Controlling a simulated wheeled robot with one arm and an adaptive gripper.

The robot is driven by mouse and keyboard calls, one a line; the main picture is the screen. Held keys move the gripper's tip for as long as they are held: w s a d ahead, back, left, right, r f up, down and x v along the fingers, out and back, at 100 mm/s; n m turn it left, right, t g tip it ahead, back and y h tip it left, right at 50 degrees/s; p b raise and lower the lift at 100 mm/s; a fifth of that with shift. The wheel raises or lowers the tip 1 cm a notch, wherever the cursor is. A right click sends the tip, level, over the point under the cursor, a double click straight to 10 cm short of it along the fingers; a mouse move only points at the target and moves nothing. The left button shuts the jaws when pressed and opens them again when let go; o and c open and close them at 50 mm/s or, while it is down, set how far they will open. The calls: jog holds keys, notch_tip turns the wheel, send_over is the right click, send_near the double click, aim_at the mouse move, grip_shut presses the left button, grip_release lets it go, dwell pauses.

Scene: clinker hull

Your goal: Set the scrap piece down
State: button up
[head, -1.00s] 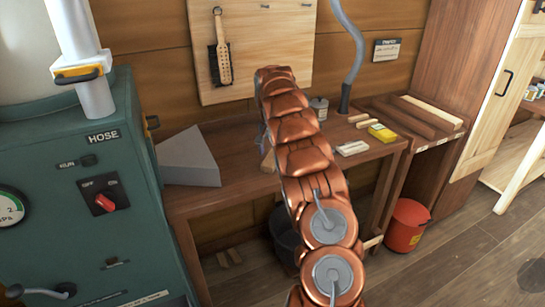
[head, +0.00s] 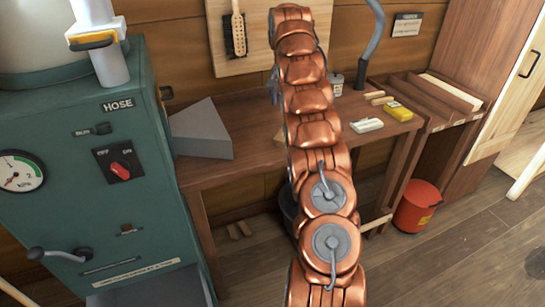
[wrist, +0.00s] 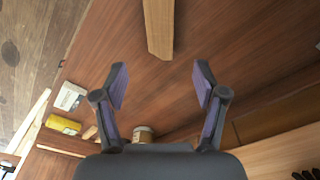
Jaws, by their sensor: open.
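The scrap piece is a light wooden strip (wrist: 158,28) that shows at the top of the wrist view, against the brown bench top (wrist: 215,45). It appears to lie on the bench, beyond my fingertips and apart from them. My gripper (wrist: 160,80) is open and empty, its two purple-padded fingers spread wide with bare bench between them. In the head view my copper arm hides most of the gripper. A small part of the piece (head: 279,135) shows just left of the arm, on the bench.
A grey wedge block (head: 202,130) stands on the bench's left end, beside the green hose machine (head: 75,170). A white block (head: 366,125), a yellow box (head: 399,111) and a tin (head: 336,84) sit to the right. A red bucket (head: 417,207) stands on the floor.

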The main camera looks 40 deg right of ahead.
jog(key=s+a+r+n, duration=0.2)
jog(key=s+a, duration=0.2)
jog(key=a, duration=0.5)
jog(key=s+a+r+n+g, duration=0.1)
jog(key=s+a+n, duration=0.15)
jog(key=a, duration=0.55)
jog(key=s+a+r+n, duration=0.15)
jog(key=s+a, duration=0.25)
jog(key=a, duration=0.5)
jog(key=s+a+f+n, duration=0.2)
jog(key=s+a, duration=0.3)
jog(key=s, duration=0.4)
jog(key=s+a+f+n+g, duration=0.1)
jog(key=s+a+f, duration=0.3)
jog(key=s, duration=0.5)
jog(key=s+a+f+n+y, duration=0.1)
jog(key=s+a+f+n, duration=0.2)
jog(key=s+a, duration=0.5)
jog(key=shift+s+a+f+n, duration=0.2)
jog(key=shift+s+f+n, duration=0.2)
jog(key=shift+s, duration=0.6)
notch_tip(320, 180, up, 4)
jog(key=p, duration=0.3)
jog(key=shift+f, duration=0.4)
jog(key=shift+c, duration=0.2)
